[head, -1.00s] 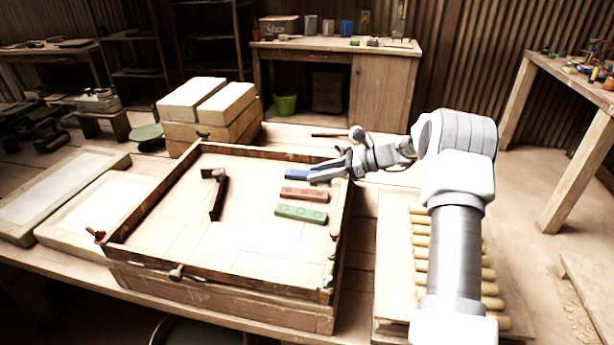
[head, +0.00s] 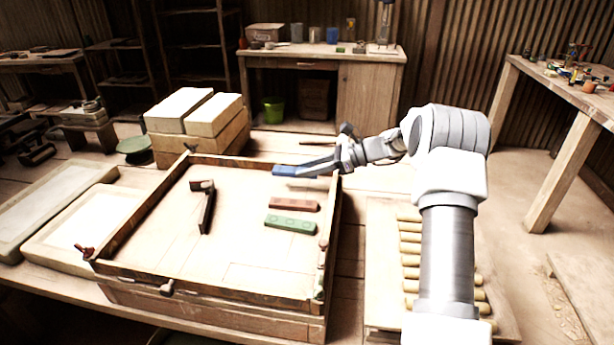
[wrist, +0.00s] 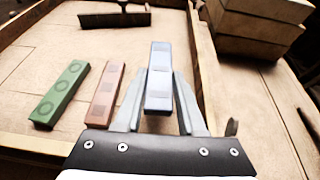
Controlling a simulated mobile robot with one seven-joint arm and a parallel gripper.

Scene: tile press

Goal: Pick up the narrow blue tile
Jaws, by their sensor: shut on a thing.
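The narrow blue tile (head: 286,170) is held between the fingers of my gripper (head: 304,169), which is shut on it. In the head view the tile appears raised above the tray floor, near the tray's back right. The wrist view shows the blue tile (wrist: 159,78) between the two fingers (wrist: 158,106), its long side pointing away from the palm. A red-brown tile (head: 293,204) and a green tile (head: 290,224) lie flat in the wooden tray (head: 225,299), in front of the held tile. Part of the blue tile is hidden by the fingers.
A dark-bladed tool (head: 206,207) lies in the tray's left half. Pale blocks on wooden boxes (head: 200,142) stand behind the tray. A rack of several wooden rollers (head: 410,259) is at the right. The tray's front floor is clear.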

